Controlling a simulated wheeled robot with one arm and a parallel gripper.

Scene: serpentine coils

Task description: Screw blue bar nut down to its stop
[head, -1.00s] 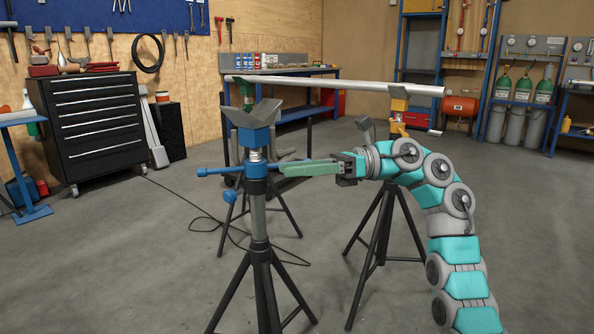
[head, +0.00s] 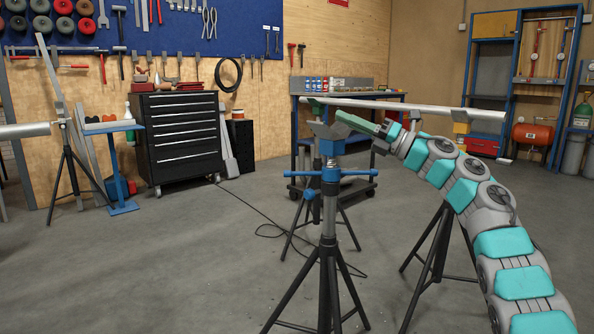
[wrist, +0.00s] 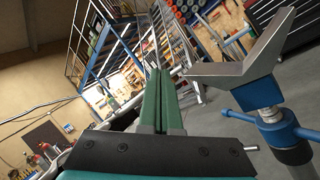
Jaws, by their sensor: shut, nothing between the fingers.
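The blue bar nut (head: 331,173) sits on the threaded post of the near tripod stand, below the stand's V-shaped head (head: 333,143). Its blue bars stick out to left and right. A short bright piece of post shows between the head and the nut. In the wrist view the nut's blue collar (wrist: 273,131) is at the right, under the grey V head (wrist: 238,72). My gripper (head: 341,116) is above the nut, level with the top of the V head, and apart from the bars. Its long green fingers (wrist: 157,85) are shut together and empty.
A long silver pipe (head: 420,105) rests across stands behind. Tripod legs (head: 330,285) spread over the floor below the nut. A black drawer cabinet (head: 182,136) and a blue workbench stand against the back wall. Open floor (head: 170,270) lies to the left front.

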